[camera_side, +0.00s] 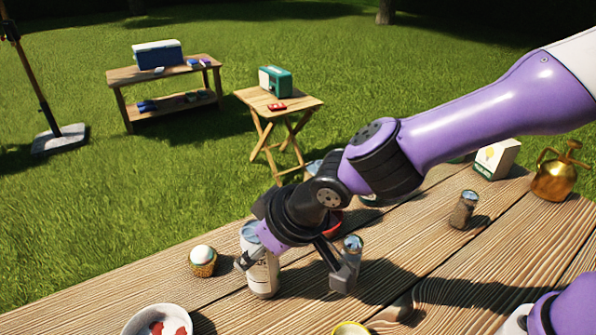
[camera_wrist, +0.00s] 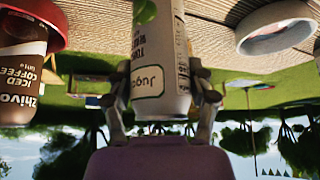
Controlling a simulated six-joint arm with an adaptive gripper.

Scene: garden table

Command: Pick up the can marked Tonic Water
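A tall pale can (camera_side: 262,276) stands upright on the wooden table, under my gripper (camera_side: 297,270). My gripper points down and its fingers are spread apart. The can is between them, close to the left finger, with a clear gap to the right finger. In the wrist view the can (camera_wrist: 160,70) fills the middle between both fingertips. Its white label has a boxed word starting "Jug" and small print that looks like "Tonic Water", hard to read. My gripper hides part of the can's top in the side view.
A cupcake (camera_side: 203,261) and a white bowl (camera_side: 157,320) are left. A brown iced coffee container (camera_wrist: 22,85) shows in the wrist view. A brass watering can (camera_side: 555,178) is far right.

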